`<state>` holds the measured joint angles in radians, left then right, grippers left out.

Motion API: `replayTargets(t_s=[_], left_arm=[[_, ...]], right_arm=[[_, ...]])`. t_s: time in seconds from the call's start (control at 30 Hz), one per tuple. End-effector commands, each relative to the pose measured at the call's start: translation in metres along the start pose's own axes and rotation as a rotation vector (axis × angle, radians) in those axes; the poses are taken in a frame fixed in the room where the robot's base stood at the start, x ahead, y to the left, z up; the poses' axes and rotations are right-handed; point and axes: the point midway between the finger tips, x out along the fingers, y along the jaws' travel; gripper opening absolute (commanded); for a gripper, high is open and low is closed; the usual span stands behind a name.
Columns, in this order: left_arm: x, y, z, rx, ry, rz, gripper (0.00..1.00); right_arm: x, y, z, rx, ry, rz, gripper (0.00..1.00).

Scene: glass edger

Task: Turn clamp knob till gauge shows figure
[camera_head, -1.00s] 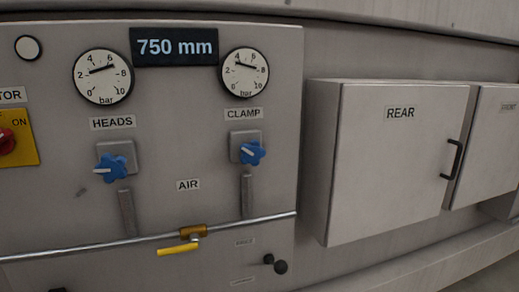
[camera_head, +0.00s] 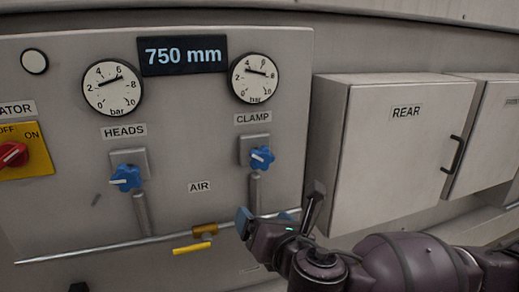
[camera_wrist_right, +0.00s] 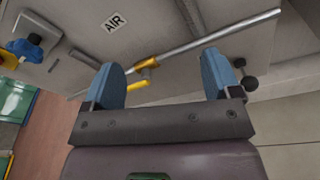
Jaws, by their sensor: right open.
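The blue star-shaped clamp knob (camera_head: 262,157) sits on a grey plate below the CLAMP label (camera_head: 253,118); its white pointer line points left. The round white clamp gauge (camera_head: 254,78) is above it, scaled 0 to 10 bar, with a thin black needle too small to read exactly. My right gripper (camera_head: 279,207) is below the clamp knob and apart from it, in front of the pipe. In the right wrist view, its two blue-padded fingers (camera_wrist_right: 162,76) are spread with nothing between them. My left gripper is not in view.
The heads gauge (camera_head: 112,87) and heads knob (camera_head: 126,178) are to the left. A display (camera_head: 183,55) reads 750 mm. A pipe (camera_head: 100,248) with a yellow-handled valve (camera_head: 192,247) crosses below. The REAR cabinet (camera_head: 390,155) stands right of the panel.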

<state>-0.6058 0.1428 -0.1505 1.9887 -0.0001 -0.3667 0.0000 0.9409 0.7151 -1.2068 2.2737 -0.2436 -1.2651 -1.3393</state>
Motion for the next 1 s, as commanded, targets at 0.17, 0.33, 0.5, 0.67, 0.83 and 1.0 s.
replayTargets(t_s=[0.17,0.33,0.5,0.67,0.83,1.0], left_arm=[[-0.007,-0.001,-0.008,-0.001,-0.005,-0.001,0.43],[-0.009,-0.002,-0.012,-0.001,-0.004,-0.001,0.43],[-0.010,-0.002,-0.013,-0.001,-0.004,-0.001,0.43],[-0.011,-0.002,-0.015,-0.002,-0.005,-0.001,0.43],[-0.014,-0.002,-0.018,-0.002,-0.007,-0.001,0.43],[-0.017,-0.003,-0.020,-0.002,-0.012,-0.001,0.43]], right_arm=[[-0.006,0.006,0.048,-0.304,-0.094,-0.033,0.83],[-0.011,0.006,0.074,-0.472,-0.150,-0.066,0.83],[-0.010,0.006,0.083,-0.530,-0.169,-0.082,0.83],[0.005,0.005,0.086,-0.534,-0.170,-0.084,0.83],[0.031,0.005,0.091,-0.532,-0.170,-0.084,0.83],[0.058,0.004,0.096,-0.531,-0.170,-0.084,0.83]])
